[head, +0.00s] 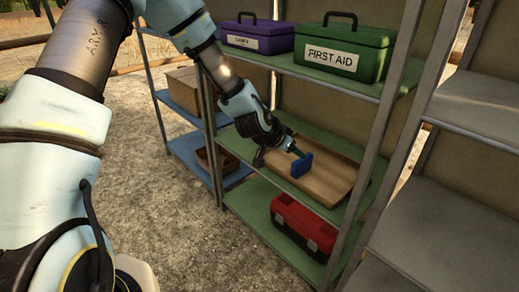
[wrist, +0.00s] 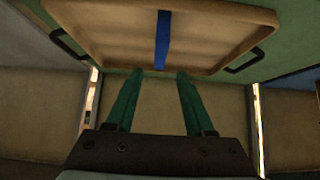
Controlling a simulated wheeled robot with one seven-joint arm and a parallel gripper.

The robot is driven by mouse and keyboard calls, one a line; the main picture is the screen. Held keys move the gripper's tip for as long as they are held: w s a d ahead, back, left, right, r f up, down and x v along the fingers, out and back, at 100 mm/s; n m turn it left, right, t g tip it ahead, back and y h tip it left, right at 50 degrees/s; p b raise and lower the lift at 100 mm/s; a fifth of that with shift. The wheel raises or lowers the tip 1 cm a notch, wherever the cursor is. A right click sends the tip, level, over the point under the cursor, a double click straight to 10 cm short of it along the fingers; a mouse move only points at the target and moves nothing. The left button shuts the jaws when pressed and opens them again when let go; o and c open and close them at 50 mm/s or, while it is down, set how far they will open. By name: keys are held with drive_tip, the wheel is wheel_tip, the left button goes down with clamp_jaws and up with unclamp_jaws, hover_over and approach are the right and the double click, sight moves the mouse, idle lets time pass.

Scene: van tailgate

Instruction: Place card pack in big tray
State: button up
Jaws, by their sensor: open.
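The card pack is a small blue block (head: 301,166). It shows against the tan floor of the big tray (head: 330,187), which sits on the middle green shelf. In the wrist view the pack (wrist: 162,38) is a narrow blue strip over the tray (wrist: 100,25), seemingly standing on edge. My gripper (head: 293,150) is at the pack in the head view. In the wrist view its two green fingers (wrist: 159,74) are apart, with the pack in line with the gap between them. I cannot tell whether a finger touches it or whether its underside rests on the tray.
A green first aid box (head: 343,50) and a purple case (head: 258,36) stand on the shelf above. A red toolbox (head: 304,226) is on the shelf below. A metal post (head: 370,155) rises right of the tray. Grey shelves (head: 440,190) at right look bare.

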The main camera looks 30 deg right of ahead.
drive_tip(key=w+a+r+n+y, duration=0.2)
drive_tip(key=a, duration=0.7)
drive_tip(key=w+a+r+n+y, duration=0.2)
drive_tip(key=w+a, duration=0.1)
drive_tip(key=a, duration=0.6)
drive_tip(key=w+a+r+n+y, duration=0.2)
drive_tip(key=a, duration=0.7)
drive_tip(key=s+a+r+n, duration=0.1)
drive_tip(key=s+a+n, duration=0.1)
drive_tip(key=a, duration=0.4)
drive_tip(key=s+a+r+n+y, duration=0.1)
drive_tip(key=s+a+r+n, duration=0.1)
drive_tip(key=a, duration=0.5)
drive_tip(key=s+a+r+n+y, duration=0.1)
drive_tip(key=s+a+r+n, duration=0.1)
drive_tip(key=s+a+n, duration=0.2)
drive_tip(key=a, duration=0.3)
drive_tip(key=shift+r+g, duration=0.25)
drive_tip(key=shift+g, duration=0.15)
wheel_tip(320, 180, up, 22)
drive_tip(key=p, duration=2.1)
drive_tip(key=shift+f, duration=0.25)
